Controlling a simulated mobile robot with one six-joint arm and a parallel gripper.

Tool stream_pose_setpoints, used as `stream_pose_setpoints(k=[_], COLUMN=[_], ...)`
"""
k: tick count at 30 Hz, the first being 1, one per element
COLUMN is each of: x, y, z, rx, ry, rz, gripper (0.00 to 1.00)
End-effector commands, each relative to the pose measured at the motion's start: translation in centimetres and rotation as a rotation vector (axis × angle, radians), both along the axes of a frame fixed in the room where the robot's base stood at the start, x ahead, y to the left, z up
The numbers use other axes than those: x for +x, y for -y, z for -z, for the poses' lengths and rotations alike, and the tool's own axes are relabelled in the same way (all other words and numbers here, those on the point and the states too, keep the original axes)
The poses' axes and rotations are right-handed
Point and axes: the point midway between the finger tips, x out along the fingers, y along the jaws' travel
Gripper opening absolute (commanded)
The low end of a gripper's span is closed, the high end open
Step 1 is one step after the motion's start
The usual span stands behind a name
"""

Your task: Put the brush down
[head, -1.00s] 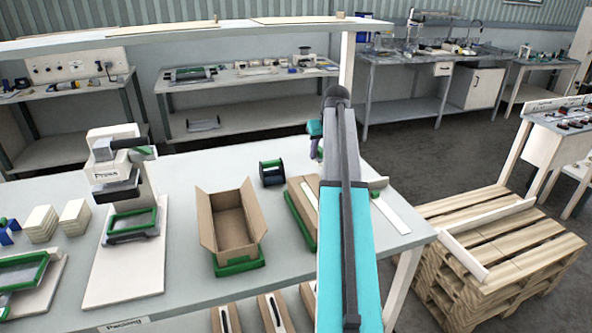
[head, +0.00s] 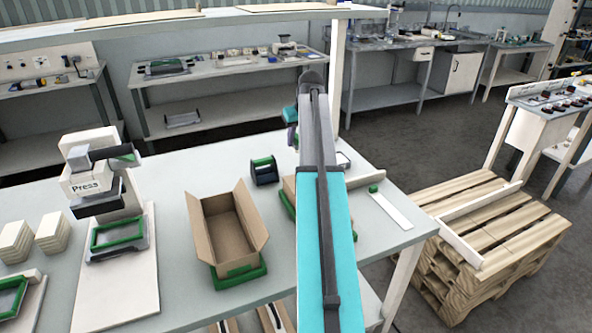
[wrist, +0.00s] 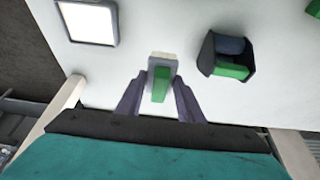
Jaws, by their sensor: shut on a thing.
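The brush (wrist: 161,82), with a green handle and a pale grey end, is between the fingers of my gripper (wrist: 159,88) in the wrist view. My gripper is shut on it, above the pale bench top. I cannot tell whether the brush touches the surface. In the head view my arm hides the brush and most of the gripper; a purple finger (head: 292,139) shows at the arm's left edge.
The bench (head: 180,180) holds an open cardboard box (head: 212,235), a dark tape holder (head: 265,172) also seen in the wrist view (wrist: 229,58), and a press (head: 95,185). A white framed pad (wrist: 88,22) lies near the bench edge. A white strip (head: 392,212) lies at right.

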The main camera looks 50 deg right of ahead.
Motion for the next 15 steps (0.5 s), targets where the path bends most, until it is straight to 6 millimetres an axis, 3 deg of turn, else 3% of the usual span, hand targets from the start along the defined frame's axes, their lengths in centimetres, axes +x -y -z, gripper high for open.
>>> stream_pose_setpoints(k=[15], x=[0.0], y=[-0.1], z=[5.5], rx=[0.0], ry=[0.0], rz=[-0.001], gripper=[0.16])
